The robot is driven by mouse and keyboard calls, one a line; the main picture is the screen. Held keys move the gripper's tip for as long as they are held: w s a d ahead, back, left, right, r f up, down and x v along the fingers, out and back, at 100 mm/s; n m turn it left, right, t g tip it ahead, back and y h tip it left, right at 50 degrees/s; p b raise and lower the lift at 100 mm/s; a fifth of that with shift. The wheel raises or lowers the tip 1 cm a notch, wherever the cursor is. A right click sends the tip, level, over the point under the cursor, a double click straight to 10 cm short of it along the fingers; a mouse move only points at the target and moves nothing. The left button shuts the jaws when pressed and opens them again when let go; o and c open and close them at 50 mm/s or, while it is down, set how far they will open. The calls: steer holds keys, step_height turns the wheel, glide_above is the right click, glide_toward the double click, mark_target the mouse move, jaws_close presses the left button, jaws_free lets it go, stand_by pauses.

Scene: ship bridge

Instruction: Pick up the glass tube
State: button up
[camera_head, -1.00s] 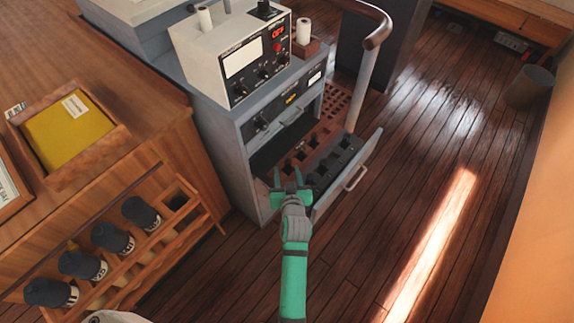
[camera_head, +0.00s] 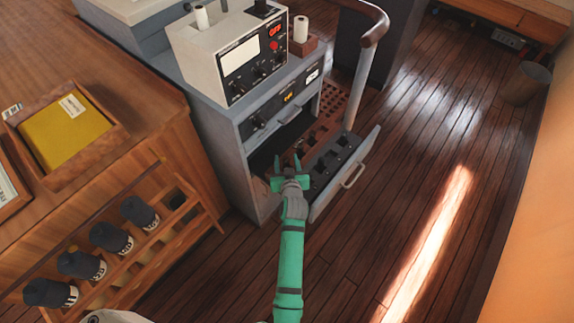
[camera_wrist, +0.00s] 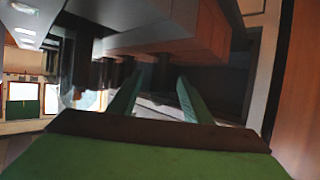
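My gripper (camera_head: 287,168) is at the near left side of the pulled-out drawer (camera_head: 352,172) of the grey cabinet. The wrist view shows its two green fingers (camera_wrist: 157,95) apart, with nothing clearly between them. Dark slotted blocks hang above and ahead of the fingers in that view. A faint see-through upright shape, possibly the glass tube (camera_wrist: 75,68), stands left of the fingers there, apart from them. I cannot make out a glass tube for certain in the head view.
The grey cabinet (camera_head: 232,165) carries a white instrument box (camera_head: 232,62) and a small wooden holder with a white roll (camera_head: 301,30). A wooden rack with several dark-capped bottles (camera_head: 112,236) stands left. A curved rail (camera_head: 362,75) rises behind the drawer.

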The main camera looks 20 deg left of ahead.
steer(key=shift+w, duration=0.1)
steer(key=c, duration=1)
steer(key=shift+a, duration=0.1)
steer(key=shift+c, duration=0.4)
steer(key=shift+r, duration=0.2)
steer(key=shift+d+r, duration=0.2)
steer(key=shift+r, duration=0.1)
step_height(320, 180, up, 2)
steer(key=shift+r, duration=0.1)
steer(key=s+d+r, duration=0.4)
steer(key=s+r, duration=0.5)
steer(key=s, duration=0.4)
steer(key=shift+s+r, duration=0.4)
